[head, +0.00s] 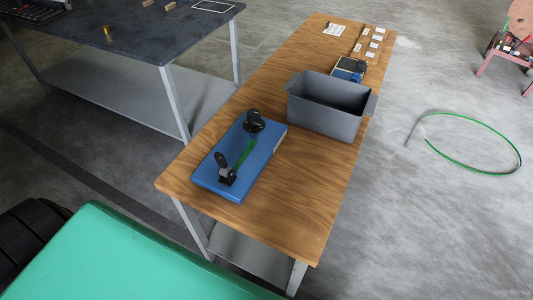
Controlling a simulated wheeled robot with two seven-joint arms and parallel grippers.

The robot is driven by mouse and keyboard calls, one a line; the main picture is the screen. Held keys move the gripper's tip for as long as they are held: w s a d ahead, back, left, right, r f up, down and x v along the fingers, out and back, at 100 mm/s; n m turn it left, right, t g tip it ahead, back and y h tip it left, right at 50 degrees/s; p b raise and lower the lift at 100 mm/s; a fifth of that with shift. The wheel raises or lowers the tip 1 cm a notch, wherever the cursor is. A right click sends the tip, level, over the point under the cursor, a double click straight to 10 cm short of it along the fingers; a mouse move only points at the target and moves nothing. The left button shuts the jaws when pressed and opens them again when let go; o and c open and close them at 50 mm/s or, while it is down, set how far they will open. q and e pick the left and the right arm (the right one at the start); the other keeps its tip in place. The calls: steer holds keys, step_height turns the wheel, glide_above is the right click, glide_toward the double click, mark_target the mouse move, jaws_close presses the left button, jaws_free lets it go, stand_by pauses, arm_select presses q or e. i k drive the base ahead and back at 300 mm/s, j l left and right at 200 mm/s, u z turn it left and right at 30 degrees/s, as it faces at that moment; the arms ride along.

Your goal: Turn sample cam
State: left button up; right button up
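A blue plate-like fixture (214,180) lies flat on the wooden table (290,205) near its front left. A round black part (254,121), which looks like a cam or knob, sits at the fixture's far end. A black upright lever or clamp (224,166) stands at its near end. A green strip (244,154) lies between the two. I cannot tell for certain which black part is the sample cam. Neither of my grippers shows in the head view.
A grey open bin (325,113) stands on the table behind the fixture. Beyond it are a small blue device (349,69) and several white labels (374,44). A dark bench (150,40) stands at the left. A green hoop (428,120) lies on the floor at the right.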

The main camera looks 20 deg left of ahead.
mark_target(219, 158)
steer(key=i+l+u, duration=0.15)
steer(key=l+u, duration=0.15)
steer(key=i+l+u, duration=0.1)
steer(key=l+u, duration=0.55)
steer(key=l, duration=0.15)
steer(key=u, duration=1)
